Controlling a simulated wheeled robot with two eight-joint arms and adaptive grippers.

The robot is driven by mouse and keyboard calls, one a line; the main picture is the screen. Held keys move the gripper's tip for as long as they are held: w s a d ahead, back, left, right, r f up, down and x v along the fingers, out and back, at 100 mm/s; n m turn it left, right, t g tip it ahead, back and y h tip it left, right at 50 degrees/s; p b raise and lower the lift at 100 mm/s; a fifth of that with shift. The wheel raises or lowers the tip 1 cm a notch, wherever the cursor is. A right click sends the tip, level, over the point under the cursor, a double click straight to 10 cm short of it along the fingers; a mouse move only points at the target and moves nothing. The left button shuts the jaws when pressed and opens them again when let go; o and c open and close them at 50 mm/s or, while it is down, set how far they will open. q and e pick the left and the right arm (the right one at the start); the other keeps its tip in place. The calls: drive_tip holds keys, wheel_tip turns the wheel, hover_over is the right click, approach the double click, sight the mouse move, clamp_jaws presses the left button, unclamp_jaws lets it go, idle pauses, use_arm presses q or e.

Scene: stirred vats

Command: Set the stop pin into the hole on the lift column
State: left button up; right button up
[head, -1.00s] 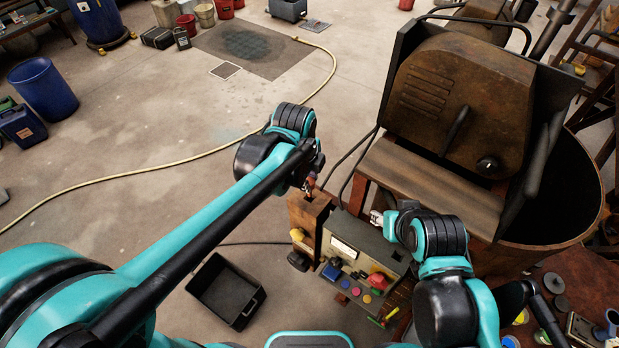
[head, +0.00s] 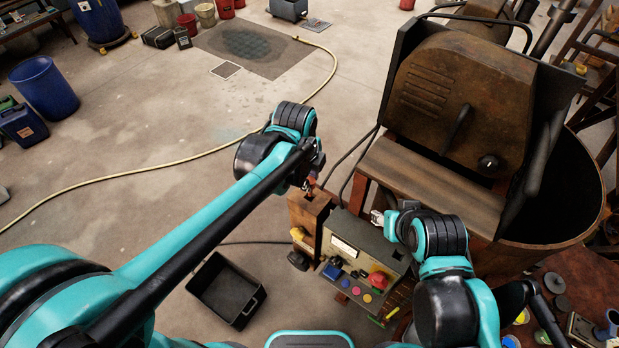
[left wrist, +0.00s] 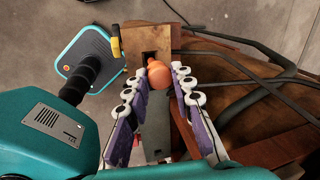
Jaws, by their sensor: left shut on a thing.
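The stop pin (left wrist: 160,76), with a rounded orange grip, is between the fingers of my left gripper (left wrist: 161,86) in the left wrist view. The gripper is shut on it. In the head view my left gripper (head: 310,184) is just above the top of the rusty brown lift column (head: 307,212). The column's top (left wrist: 132,42) shows in the left wrist view with a dark opening (left wrist: 149,57) beside the pin. I cannot tell whether the pin's tip is in the hole. My right gripper (head: 378,218) is by the control box, mostly hidden by its own arm.
A control box (head: 358,245) with coloured buttons stands right of the column. The large rusty vat (head: 575,215) and its motor housing (head: 455,105) are at the right. A black bin (head: 226,291) lies below left. A yellow hose (head: 180,158) crosses open floor.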

use_arm(q)
drive_tip(key=shift+s+a+b+x, duration=0.1)
drive_tip(key=shift+s+b+x, duration=0.05)
drive_tip(key=shift+b+x, duration=0.6)
drive_tip(key=shift+s+a+b+x, duration=0.1)
drive_tip(key=shift+s+b+x, duration=0.1)
drive_tip(key=shift+b+x, duration=0.55)
drive_tip(key=shift+s+a+b+x, duration=0.15)
drive_tip(key=shift+b+x, duration=0.4)
drive_tip(key=shift+x, duration=0.4)
use_arm(e)
drive_tip(key=shift+f, duration=2)
use_arm(q)
drive_tip(key=shift+d, duration=0.1)
drive_tip(key=o, duration=1)
drive_tip(key=v, duration=1.2)
drive_tip(key=shift+f, duration=0.15)
